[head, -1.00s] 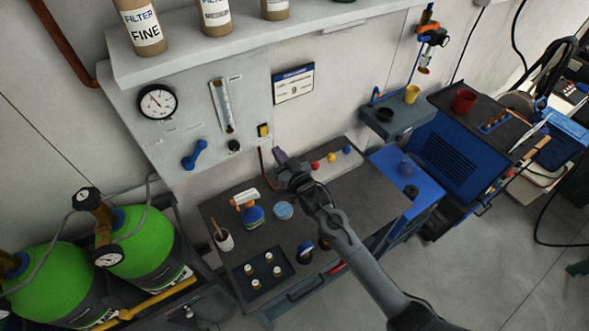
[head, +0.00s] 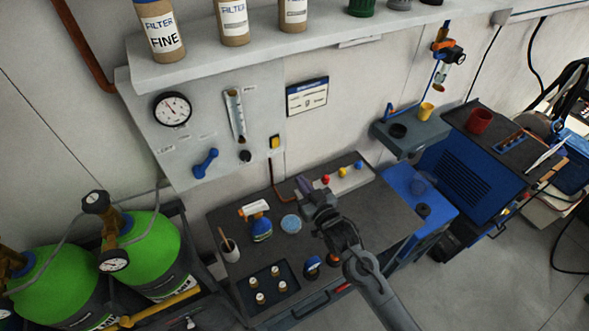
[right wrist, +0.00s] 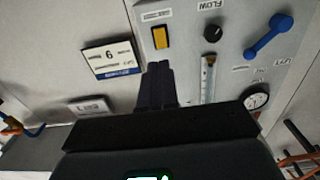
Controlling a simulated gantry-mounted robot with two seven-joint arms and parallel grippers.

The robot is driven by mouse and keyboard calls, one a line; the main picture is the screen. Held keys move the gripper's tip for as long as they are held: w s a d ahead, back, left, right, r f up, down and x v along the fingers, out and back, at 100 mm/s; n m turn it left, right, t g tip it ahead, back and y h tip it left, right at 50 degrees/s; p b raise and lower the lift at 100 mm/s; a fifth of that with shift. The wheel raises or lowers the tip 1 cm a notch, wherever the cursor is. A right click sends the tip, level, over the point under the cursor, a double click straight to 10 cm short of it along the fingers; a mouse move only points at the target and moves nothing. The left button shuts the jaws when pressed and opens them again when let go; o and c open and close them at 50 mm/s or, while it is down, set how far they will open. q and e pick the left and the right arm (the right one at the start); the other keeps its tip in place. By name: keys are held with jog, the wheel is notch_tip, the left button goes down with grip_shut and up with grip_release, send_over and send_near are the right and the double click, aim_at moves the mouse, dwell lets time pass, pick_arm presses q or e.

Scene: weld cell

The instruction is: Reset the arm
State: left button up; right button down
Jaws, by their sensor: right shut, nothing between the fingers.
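My right gripper (head: 306,189) is over the dark workbench (head: 380,215) in the head view, its arm coming in from the lower right. Its fingers are shut with nothing between them. In the right wrist view the closed fingers (right wrist: 158,85) point toward the wall panel, below the yellow switch (right wrist: 160,37) in the picture. No bench object touches the gripper as far as I can see. My left gripper does not show in either view.
On the bench are a spray bottle (head: 258,222), a light blue disc (head: 291,223), a cup (head: 229,250) and a tray (head: 249,287) with several small pieces. Green cylinders (head: 140,250) stand at left. A panel with a gauge (head: 172,108) and blue lever (head: 205,163) is behind.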

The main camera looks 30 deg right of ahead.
jog(key=s+a+r+g+p, duration=0.1)
jog(key=s+g+p, duration=0.5)
jog(key=s, duration=1)
jog(key=s+a+r+n+g+p, duration=0.1)
jog(key=s+g+p, duration=0.4)
jog(key=s, duration=1.1)
jog(key=a+g, duration=0.1)
jog(key=g, duration=0.2)
jog(key=shift+h+p, duration=0.35)
jog(key=shift+h, duration=0.05)
jog(key=shift+s, duration=0.1)
